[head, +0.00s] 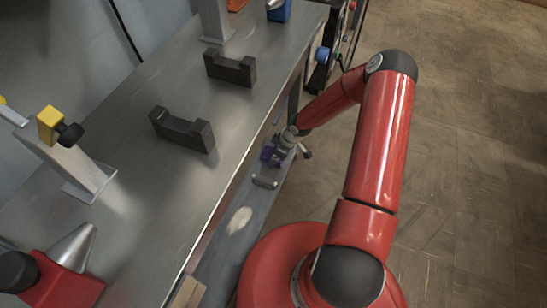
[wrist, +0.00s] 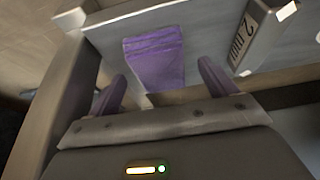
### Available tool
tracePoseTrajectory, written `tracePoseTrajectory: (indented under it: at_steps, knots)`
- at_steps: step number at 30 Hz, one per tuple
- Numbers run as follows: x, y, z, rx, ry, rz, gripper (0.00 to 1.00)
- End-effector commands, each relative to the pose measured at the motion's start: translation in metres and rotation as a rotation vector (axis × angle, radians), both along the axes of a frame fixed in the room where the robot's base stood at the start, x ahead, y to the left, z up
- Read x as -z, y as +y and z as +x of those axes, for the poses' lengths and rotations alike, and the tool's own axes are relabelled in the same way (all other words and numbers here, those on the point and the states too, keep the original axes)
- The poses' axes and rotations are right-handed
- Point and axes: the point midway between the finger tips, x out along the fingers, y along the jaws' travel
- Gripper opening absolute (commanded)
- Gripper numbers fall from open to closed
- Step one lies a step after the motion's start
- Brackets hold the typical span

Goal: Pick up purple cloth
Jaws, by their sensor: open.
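The purple cloth (wrist: 154,60) is a folded purple piece on a grey surface, ahead of my gripper in the wrist view. In the head view a bit of purple (head: 268,154) shows beside my gripper; I cannot tell whether it is the cloth or my finger. My gripper (wrist: 162,90) is open, with its purple-tinted fingers to the left and right of the cloth's near end. Nothing is seen held between them. In the head view my gripper (head: 284,152) is down at the lower shelf beside the bench, its fingertips partly hidden.
The grey lower shelf (head: 222,255) runs along the metal bench (head: 150,235). A block marked "2" (wrist: 262,35) stands right of the cloth. Black brackets (head: 183,130) and a red vise-like thing (head: 65,285) are on the bench. Floor at right is clear.

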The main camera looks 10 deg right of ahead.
Motion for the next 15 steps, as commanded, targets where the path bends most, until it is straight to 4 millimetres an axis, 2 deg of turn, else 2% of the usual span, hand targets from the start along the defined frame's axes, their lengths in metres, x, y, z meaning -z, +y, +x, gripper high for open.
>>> tracePoseTrajectory:
  at_steps: [1, 3, 10, 15]
  knots:
    - [0.0089, 0.0039, 0.0019, -0.003, 0.000, 0.000, 0.85]
    - [0.0138, 0.0049, 0.0033, -0.001, 0.000, 0.000, 0.85]
    - [0.0134, 0.0050, 0.0038, 0.000, -0.001, -0.001, 0.83]
    - [0.0133, 0.0051, 0.0037, 0.000, 0.000, 0.000, 0.61]
